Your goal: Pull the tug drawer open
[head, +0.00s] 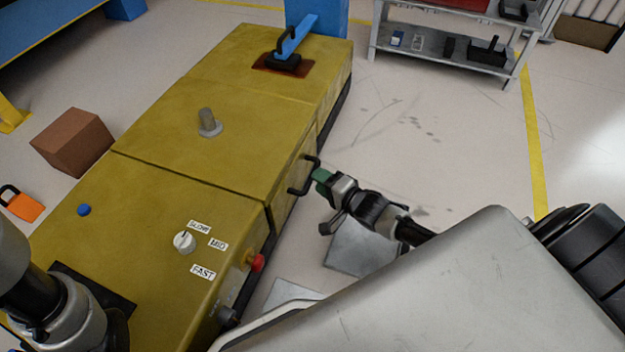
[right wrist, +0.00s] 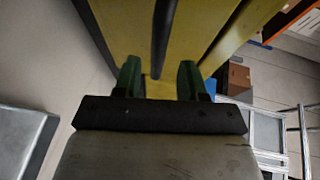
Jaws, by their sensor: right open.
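The yellow tug (head: 165,120) fills the left and middle of the head view. On its right side is a black bar handle (head: 305,176) on the drawer front. My right gripper (head: 318,178) has green fingertips right at this handle. In the right wrist view the gripper (right wrist: 159,78) is open, with one green finger on each side. A dark bar, the handle (right wrist: 160,38), runs between and beyond them, against yellow panels. I cannot tell whether the fingers touch it. The drawer looks shut. My left arm shows at the lower left, its gripper out of sight.
A brown box (head: 73,142) lies to the left.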

